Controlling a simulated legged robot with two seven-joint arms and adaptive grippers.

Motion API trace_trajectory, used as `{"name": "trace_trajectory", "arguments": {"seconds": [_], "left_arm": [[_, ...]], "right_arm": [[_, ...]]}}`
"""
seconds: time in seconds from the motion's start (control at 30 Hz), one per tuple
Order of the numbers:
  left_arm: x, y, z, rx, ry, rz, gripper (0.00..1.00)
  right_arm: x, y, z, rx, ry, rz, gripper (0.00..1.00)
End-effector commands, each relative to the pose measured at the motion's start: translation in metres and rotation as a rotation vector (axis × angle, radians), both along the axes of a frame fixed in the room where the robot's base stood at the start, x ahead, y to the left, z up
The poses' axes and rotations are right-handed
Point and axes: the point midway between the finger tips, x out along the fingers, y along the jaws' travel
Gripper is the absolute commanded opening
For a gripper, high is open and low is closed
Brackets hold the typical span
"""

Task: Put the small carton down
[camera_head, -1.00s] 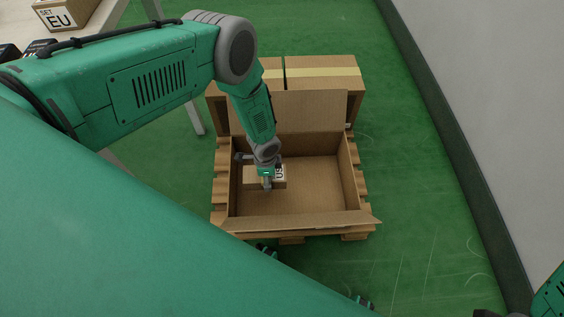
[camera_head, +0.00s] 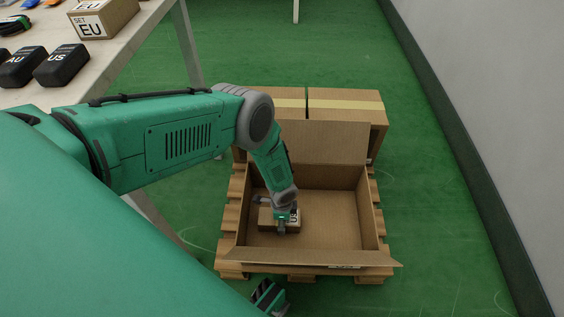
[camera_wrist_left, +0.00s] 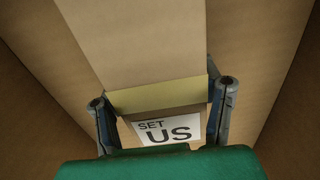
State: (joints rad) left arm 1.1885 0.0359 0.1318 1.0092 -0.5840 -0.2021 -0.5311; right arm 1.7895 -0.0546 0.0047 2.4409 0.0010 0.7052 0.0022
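The small carton (camera_head: 267,217), brown with a white "US" label, is inside the large open box (camera_head: 335,215), in its left part. My left gripper (camera_head: 284,222) reaches down into the box and is shut on the carton. In the left wrist view the carton's "SET US" label (camera_wrist_left: 168,131) shows between the two fingers (camera_wrist_left: 163,103), one on each side. Whether the carton touches the box floor is hard to tell.
The box stands on a wooden pallet (camera_head: 233,216) with its flaps open. Closed taped cartons (camera_head: 346,104) stand behind it. A table (camera_head: 120,62) at upper left holds an "EU" carton (camera_head: 104,18) and black cases (camera_head: 61,66). A wall (camera_head: 490,100) runs along the right.

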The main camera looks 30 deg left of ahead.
Motion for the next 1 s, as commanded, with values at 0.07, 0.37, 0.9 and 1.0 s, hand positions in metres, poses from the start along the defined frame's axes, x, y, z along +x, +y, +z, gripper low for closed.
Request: {"name": "trace_trajectory", "arguments": {"seconds": [0.07, 0.37, 0.9, 1.0], "left_arm": [[0.000, 0.000, 0.000, -0.001, 0.001, 0.000, 0.78], [0.000, 0.000, 0.005, -0.001, 0.001, 0.000, 0.78], [0.000, -0.001, 0.106, -0.001, 0.001, 0.000, 0.78], [0.000, -0.001, 0.116, -0.001, 0.001, 0.000, 0.78]], "right_arm": [[0.000, 0.000, 0.000, 0.000, 0.000, 0.000, 0.40], [0.000, 0.000, 0.002, 0.000, 0.000, 0.000, 0.40], [0.000, 0.000, 0.054, 0.000, 0.000, 0.000, 0.40], [0.000, 0.000, 0.057, 0.000, 0.000, 0.000, 0.40]]}}
